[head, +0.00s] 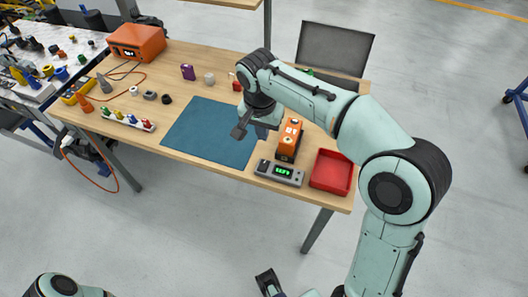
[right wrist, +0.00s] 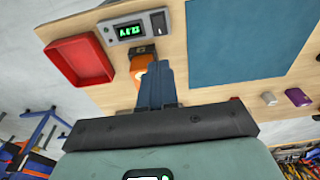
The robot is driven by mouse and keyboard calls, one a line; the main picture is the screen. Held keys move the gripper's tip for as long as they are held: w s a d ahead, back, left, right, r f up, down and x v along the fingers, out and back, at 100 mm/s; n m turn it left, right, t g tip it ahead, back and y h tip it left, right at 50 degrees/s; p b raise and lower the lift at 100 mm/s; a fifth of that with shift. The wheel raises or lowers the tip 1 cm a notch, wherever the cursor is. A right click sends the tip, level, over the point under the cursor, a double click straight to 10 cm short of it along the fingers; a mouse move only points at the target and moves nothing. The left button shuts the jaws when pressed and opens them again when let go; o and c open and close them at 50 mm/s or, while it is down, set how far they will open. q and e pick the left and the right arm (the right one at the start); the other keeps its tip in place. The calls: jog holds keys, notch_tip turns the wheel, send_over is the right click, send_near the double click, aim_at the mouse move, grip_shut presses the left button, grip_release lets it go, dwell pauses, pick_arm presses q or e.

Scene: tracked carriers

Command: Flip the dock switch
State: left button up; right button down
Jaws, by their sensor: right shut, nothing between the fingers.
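The grey dock unit (head: 279,173) lies at the near edge of the table, with a lit green display and a small dark switch (head: 264,165) at its left end. In the right wrist view the unit shows at the top, with the dark switch (right wrist: 158,21) right of the display. Which way the switch is set is too small to tell. My right gripper (head: 264,133) is shut and empty, above the table between the blue mat and the orange device. Its blue-grey fingers (right wrist: 154,75) cover part of the orange device in the right wrist view.
An orange device (head: 290,139) stands just behind the dock unit, close to my right fingers. A red tray (head: 332,172) is right of the unit. The blue mat (head: 210,132) is bare. Several small parts and an orange box (head: 136,41) are farther left.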

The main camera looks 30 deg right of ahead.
aim_at(264, 164)
jog(key=f, duration=0.4)
jog(key=d+f+b, duration=0.1)
jog(key=f, duration=0.4)
jog(key=w+f+b, duration=0.1)
jog(key=f, duration=0.4)
jog(key=shift+d, duration=0.15)
jog(key=shift+w+f, duration=0.1)
jog(key=shift+f, duration=0.1)
jog(key=shift+s+a, duration=0.35)
jog(key=shift+s, duration=0.05)
jog(key=shift+s+a+r, duration=0.1)
jog(key=shift+s+a, duration=0.05)
jog(key=shift+a, duration=0.1)
